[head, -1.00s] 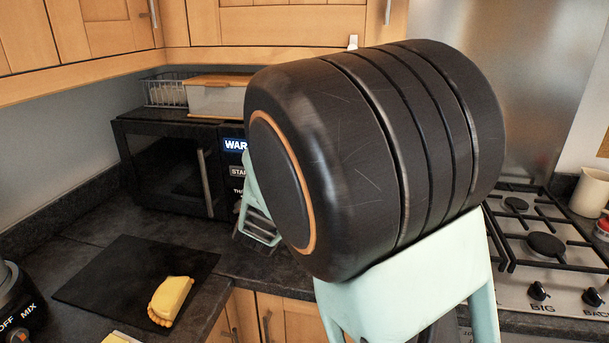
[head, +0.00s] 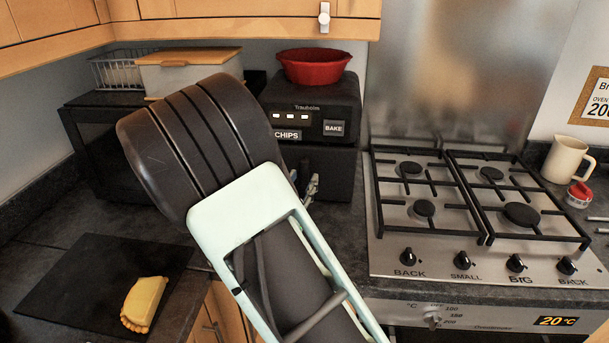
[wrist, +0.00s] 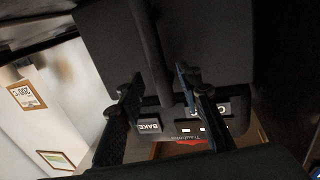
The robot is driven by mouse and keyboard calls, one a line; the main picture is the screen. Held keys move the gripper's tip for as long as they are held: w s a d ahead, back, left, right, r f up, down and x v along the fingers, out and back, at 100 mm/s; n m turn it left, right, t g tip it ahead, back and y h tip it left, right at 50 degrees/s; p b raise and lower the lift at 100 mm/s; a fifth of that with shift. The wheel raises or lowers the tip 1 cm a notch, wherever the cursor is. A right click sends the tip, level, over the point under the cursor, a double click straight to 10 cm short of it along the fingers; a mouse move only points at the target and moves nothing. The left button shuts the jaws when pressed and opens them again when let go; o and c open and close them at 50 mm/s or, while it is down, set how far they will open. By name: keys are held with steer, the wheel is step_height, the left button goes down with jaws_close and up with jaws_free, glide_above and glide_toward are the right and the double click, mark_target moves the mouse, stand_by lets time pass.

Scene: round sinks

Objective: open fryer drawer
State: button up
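The fryer (head: 335,108) is a black box with CHIPS and BAKE labels, standing left of the stove. Its plain black drawer front (head: 338,172) is below the labels and looks closed. In the wrist view, which is upside down, a dark bar-like handle (wrist: 150,45) crosses the drawer front (wrist: 105,45). My gripper (wrist: 160,80) is open, with its two fingers on either side of the handle; I cannot tell whether either touches it. In the head view my arm hides most of the gripper (head: 311,187), and only a finger part shows in front of the drawer.
A red bowl (head: 314,67) sits on top of the fryer. A gas stove (head: 465,200) is to the right, with a cream mug (head: 566,160) beyond it. A microwave (head: 95,160) is at left. A yellow pasty (head: 144,303) lies on a black board (head: 90,280).

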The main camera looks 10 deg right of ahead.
mark_target(311, 156)
steer(key=shift+x, duration=1.35)
steer(key=shift+c, duration=0.5)
jaws_close()
